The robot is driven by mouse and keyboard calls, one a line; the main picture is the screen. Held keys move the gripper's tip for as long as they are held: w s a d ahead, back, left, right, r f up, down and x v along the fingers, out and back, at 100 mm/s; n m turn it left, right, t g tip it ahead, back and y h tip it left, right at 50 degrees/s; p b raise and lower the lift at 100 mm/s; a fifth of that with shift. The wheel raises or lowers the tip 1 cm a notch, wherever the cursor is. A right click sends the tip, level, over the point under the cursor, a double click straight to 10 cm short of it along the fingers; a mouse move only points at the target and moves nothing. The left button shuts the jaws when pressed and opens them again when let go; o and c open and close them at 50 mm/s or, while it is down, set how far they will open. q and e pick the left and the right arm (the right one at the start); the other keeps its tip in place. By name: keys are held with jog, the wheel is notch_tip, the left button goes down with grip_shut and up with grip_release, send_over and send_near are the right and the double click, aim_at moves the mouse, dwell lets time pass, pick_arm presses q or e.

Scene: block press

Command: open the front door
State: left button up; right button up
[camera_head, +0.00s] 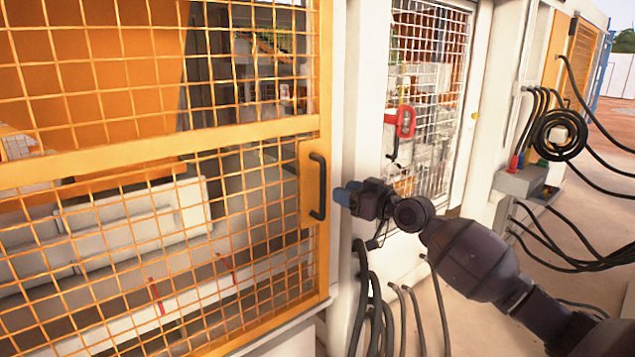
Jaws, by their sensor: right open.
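The front door (160,146) is an orange frame with wire mesh and fills the left half of the head view. It looks closed against the white post on its right. A black bar handle (319,187) stands upright on an orange plate (306,184) at the door's right edge. My right gripper (342,194) is at the end of my dark right arm, just right of the handle, with its blue-grey fingertips pointing left at it. It is open, and I see nothing between the fingers. I cannot tell whether it touches the handle. My left gripper is not in view.
A white post (362,90) stands behind my gripper. To its right is a white mesh panel (430,50) with a red device (404,121). Black hoses (375,310) hang below my arm, and a coiled cable (559,135) hangs at right. Bare floor lies at right.

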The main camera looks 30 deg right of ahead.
aim_at(325, 186)
jog(key=x, duration=0.9)
jog(key=shift+w+f, duration=0.15)
jog(key=shift+w, duration=0.15)
grip_shut()
